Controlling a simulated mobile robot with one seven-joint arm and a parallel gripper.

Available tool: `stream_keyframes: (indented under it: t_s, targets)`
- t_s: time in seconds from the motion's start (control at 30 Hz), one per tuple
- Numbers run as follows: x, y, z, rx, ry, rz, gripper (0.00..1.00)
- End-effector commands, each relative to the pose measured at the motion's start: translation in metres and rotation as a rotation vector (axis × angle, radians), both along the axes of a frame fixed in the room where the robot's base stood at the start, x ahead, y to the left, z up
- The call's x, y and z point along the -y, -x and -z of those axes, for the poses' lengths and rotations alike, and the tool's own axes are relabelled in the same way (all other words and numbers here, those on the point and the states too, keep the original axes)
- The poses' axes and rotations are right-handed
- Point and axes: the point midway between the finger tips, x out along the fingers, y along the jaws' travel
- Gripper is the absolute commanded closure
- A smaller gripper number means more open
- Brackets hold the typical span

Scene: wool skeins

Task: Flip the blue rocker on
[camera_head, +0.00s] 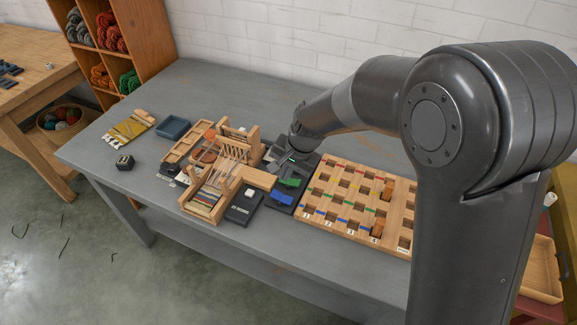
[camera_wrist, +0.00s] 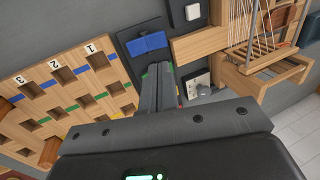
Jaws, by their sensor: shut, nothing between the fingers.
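The blue rocker (camera_wrist: 147,44) sits on a dark panel, and in the wrist view it lies just beyond my fingertips. It also shows in the head view (camera_head: 280,197), at the panel's near end, in front of a green rocker (camera_head: 291,182). I cannot tell which way the blue rocker is tipped. My gripper (camera_wrist: 160,70) is shut and empty, its fingers together above the panel, apart from the blue rocker in the picture. They hide most of the panel's other part in the wrist view. In the head view my arm's end covers the panel's far end.
A wooden board with square holes and numbers (camera_head: 345,205) lies right of the panel. A small wooden loom (camera_head: 218,170) stands to the left, with a dark box (camera_head: 243,206) beside it. The table's front edge is close.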

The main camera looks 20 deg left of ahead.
Motion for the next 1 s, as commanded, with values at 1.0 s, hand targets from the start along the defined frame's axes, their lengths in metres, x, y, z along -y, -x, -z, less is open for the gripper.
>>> stream_keyframes:
  t_s: [1.0]
  targets:
    - [-0.027, 0.000, 0.082, 0.000, 0.002, -0.001, 1.00]
